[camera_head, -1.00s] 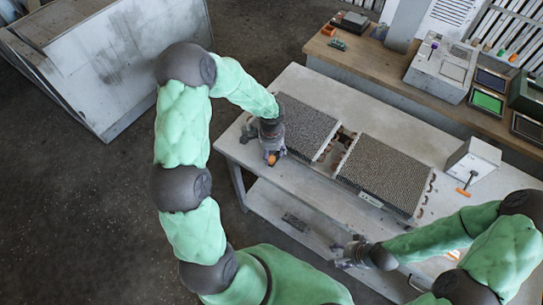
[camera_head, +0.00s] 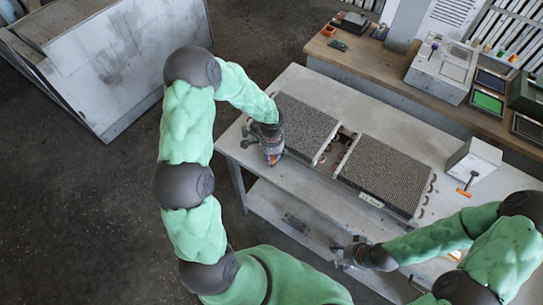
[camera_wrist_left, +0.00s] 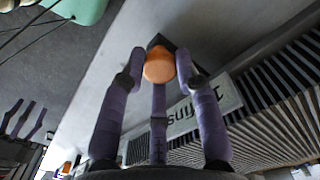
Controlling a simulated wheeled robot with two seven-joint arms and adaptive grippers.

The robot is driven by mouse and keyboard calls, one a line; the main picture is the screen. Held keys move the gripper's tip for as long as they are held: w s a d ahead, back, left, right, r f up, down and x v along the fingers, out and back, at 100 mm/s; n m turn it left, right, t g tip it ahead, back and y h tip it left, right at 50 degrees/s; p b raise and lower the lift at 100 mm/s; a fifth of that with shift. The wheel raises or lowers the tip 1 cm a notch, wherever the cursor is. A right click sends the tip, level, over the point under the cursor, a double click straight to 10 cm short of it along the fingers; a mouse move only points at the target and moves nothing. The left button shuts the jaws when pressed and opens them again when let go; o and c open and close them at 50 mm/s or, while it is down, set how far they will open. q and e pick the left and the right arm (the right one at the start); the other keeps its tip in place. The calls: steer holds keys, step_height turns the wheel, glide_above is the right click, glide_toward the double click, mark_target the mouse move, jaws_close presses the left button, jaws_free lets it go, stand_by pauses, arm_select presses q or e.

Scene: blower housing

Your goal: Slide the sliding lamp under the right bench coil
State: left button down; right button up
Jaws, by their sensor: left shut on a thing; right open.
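Two finned coils lie on the grey bench, the left coil (camera_head: 303,124) and the right bench coil (camera_head: 386,174), with a narrow gap between them. An orange rounded knob on a dark base, apparently the sliding lamp (camera_wrist_left: 159,66), sits on the bench beside the left coil's near left edge. My left gripper (camera_head: 272,156) is shut on this orange knob; in the left wrist view its purple fingers (camera_wrist_left: 160,74) surround it. The fingers hide most of the lamp in the head view. My right gripper (camera_head: 345,252) is open and empty, in front of the bench's near edge.
A white box (camera_head: 474,160) and an orange-handled tool (camera_head: 467,184) are at the bench's right end. Copper bends stick out at the coil ends. A lower shelf (camera_head: 268,205) holds a dark flat item (camera_head: 295,222). A strip of bench in front of the coils is clear.

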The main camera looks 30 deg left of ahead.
arm_select(q)
steer(key=d+b, duration=0.2)
steer(key=d, duration=0.3)
steer(key=s+d+b, duration=0.1)
steer(key=d, duration=0.5)
steer(key=d+b, duration=0.2)
steer(key=d, duration=0.3)
steer(key=shift+s+d+f+b, duration=0.2)
steer(key=shift+d+b, duration=0.1)
steer(key=shift+d, duration=0.05)
steer(key=d, duration=0.7)
steer(key=s+d+b, duration=0.1)
steer(key=d, duration=0.6)
steer(key=d+b, duration=0.1)
steer(key=d, duration=0.6)
steer(key=shift+s+d+r, duration=0.2)
steer(key=shift+s, duration=0.15)
steer(key=c, duration=0.9)
jaws_free()
steer(key=shift+d, duration=0.2)
steer(key=shift+r, duration=0.25)
step_height(320, 180, up, 12)
steer(key=shift+f, duration=0.25)
